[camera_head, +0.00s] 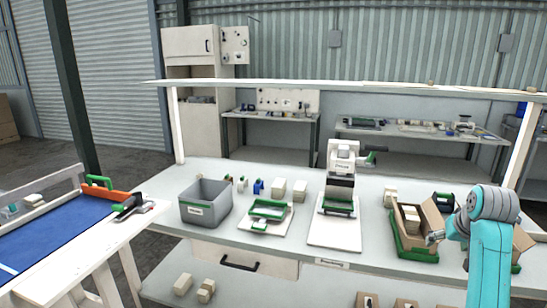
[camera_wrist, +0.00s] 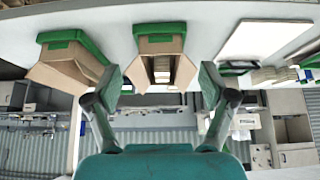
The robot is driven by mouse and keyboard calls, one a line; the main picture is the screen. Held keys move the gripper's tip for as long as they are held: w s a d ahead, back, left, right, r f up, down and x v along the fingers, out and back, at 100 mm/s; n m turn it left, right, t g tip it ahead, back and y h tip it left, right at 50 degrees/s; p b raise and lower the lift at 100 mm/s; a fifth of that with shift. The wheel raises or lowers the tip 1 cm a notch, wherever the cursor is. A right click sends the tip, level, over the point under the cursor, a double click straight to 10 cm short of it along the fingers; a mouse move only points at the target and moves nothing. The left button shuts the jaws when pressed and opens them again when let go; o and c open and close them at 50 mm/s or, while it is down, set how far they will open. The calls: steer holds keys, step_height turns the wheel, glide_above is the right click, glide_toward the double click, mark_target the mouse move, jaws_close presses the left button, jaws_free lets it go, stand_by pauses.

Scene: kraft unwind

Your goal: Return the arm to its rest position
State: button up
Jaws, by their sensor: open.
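My gripper (camera_wrist: 163,84) is open and empty, with its two fingers spread apart in the wrist view. In the head view my gripper (camera_head: 436,238) is at the front right of the white bench (camera_head: 270,240), beside an open cardboard box (camera_head: 408,222) in a green tray. That box, holding pale blocks, also shows beyond and between the fingers in the wrist view (camera_wrist: 160,45). My teal arm reaches up from the lower right in the head view. It partly hides a second cardboard box (camera_head: 522,241), which also shows in the wrist view (camera_wrist: 68,62).
A grey bin (camera_head: 205,205), a green frame on a white board (camera_head: 268,210) and a white press-like device (camera_head: 340,175) stand along the bench. An overhead rail (camera_head: 340,86) spans it. A blue-topped table (camera_head: 60,240) stands at left. A lower shelf holds several blocks.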

steer(key=s+a+f+t, duration=0.1)
steer(key=s+a+f, duration=0.3)
steer(key=f, duration=0.6)
steer(key=s+a+f+t, duration=0.15)
steer(key=a+f, duration=0.35)
steer(key=f, duration=0.6)
steer(key=s+a+f+n+t, duration=0.1)
steer(key=s+a+f, duration=0.45)
steer(key=s, duration=0.25)
steer(key=s+a+f, duration=0.4)
steer(key=s+f, duration=0.2)
steer(key=s, duration=0.2)
steer(key=s+a+n+t, duration=0.1)
steer(key=s+a, duration=0.2)
steer(key=s, duration=0.6)
steer(key=s+a+t, duration=0.2)
steer(key=s+a, duration=0.2)
steer(key=s, duration=0.5)
steer(key=s+a+r+n+t+y, duration=0.1)
steer(key=s+a+r+t+y, duration=0.1)
steer(key=s+r, duration=1.2)
steer(key=s+a, duration=0.1)
steer(key=s, duration=0.2)
steer(key=shift+s+r, duration=0.25)
steer(key=shift+r, duration=0.05)
